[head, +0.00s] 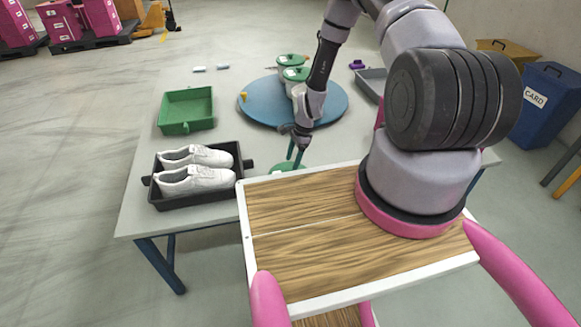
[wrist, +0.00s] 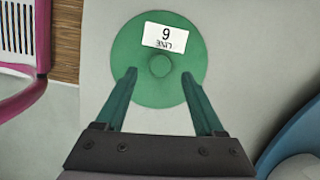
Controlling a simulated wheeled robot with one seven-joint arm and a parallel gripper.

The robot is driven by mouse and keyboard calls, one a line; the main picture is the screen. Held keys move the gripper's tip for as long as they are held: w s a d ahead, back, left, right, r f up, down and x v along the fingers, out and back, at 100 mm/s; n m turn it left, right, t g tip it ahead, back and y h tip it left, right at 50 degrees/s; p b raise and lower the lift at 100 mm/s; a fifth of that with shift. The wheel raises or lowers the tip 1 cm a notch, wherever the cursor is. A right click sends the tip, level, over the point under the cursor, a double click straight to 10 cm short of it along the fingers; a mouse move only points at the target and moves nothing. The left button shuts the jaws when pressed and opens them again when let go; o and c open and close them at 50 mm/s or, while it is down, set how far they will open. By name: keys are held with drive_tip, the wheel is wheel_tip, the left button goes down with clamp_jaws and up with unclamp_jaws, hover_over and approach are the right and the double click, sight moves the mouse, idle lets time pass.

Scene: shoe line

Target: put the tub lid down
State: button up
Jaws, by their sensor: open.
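The tub lid (wrist: 150,90) is a round green disc with a central knob and a white numbered label. It appears to lie flat on the grey table. In the head view the lid (head: 286,168) shows at the table's near edge, partly hidden by my wooden deck. My gripper (wrist: 158,75) is open, with its two green fingers apart on either side of the knob and no visible grip on it. In the head view my gripper (head: 295,156) points down over the lid.
A black tray (head: 196,202) with white shoes lies left of the lid. A green tray (head: 187,128) is behind it. A blue round turntable (head: 262,119) carries green-lidded tubs (head: 290,60). A grey tray (head: 366,84) lies at the right. Bare table lies around the green tray.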

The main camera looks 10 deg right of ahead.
drive_tip(key=v, duration=0.8)
wheel_tip(320, 180, up, 33)
drive_tip(key=d+n+t+h, duration=0.1)
drive_tip(key=d+n+t, duration=0.15)
drive_tip(key=n, duration=0.35)
drive_tip(key=s+r+n+t, duration=0.1)
drive_tip(key=s+r, duration=0.3)
drive_tip(key=r, duration=0.3)
drive_tip(key=s+r+n+t, duration=0.2)
drive_tip(key=s+r, duration=0.2)
drive_tip(key=r, duration=0.4)
drive_tip(key=s+r+n+t, duration=0.1)
drive_tip(key=s+r, duration=0.3)
drive_tip(key=s, duration=0.3)
drive_tip(key=s+r+n+t, duration=0.1)
drive_tip(key=s+r, duration=0.3)
drive_tip(key=s, duration=0.4)
drive_tip(key=shift+n, duration=0.7)
drive_tip(key=shift+a+r, duration=0.1)
drive_tip(key=shift+r, duration=0.05)
